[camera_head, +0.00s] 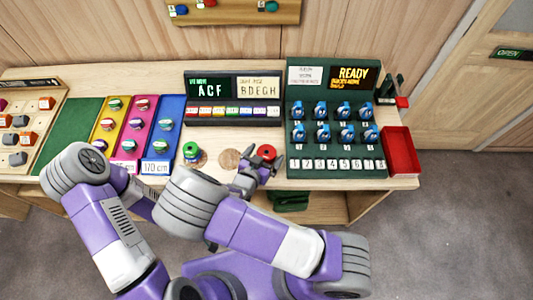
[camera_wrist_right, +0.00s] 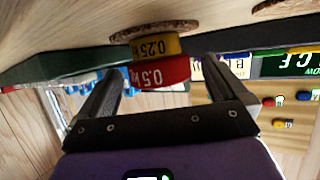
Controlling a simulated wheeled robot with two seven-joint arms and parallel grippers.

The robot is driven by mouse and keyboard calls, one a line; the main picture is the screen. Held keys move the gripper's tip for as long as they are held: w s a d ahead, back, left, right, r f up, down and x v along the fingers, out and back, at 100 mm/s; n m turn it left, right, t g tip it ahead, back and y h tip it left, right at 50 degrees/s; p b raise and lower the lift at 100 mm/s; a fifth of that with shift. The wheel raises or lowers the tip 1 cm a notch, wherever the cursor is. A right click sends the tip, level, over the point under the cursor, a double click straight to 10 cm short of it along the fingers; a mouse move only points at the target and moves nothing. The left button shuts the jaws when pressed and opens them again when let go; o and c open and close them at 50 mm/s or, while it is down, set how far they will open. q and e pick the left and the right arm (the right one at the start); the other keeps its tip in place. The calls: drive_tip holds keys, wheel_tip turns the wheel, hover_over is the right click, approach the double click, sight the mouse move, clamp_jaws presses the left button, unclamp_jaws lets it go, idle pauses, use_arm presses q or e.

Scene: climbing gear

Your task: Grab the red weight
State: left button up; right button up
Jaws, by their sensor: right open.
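The red weight (camera_head: 266,152), marked 0.5 kg, is on the wooden counter near its front edge in the head view. In the right wrist view, which is upside down, the red weight (camera_wrist_right: 160,74) is stacked on a yellow 0.25 weight (camera_wrist_right: 157,46) over a round cork coaster (camera_wrist_right: 153,29). My right gripper (camera_head: 262,169) is open at the front of the stack. In the wrist view its fingers (camera_wrist_right: 165,70) spread to either side of the red weight, with gaps showing. My left arm shows in the head view, but its gripper does not.
A green-topped stack (camera_head: 191,150) stands left of an empty cork coaster (camera_head: 229,160). A dark green rack of blue devices (camera_head: 336,170) stands close on the right, with a red tray (camera_head: 401,152) beyond. Coloured boards (camera_head: 164,137) lie left. A letter display (camera_head: 232,116) stands behind.

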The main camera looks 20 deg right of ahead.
drive_tip(key=c, duration=1.5)
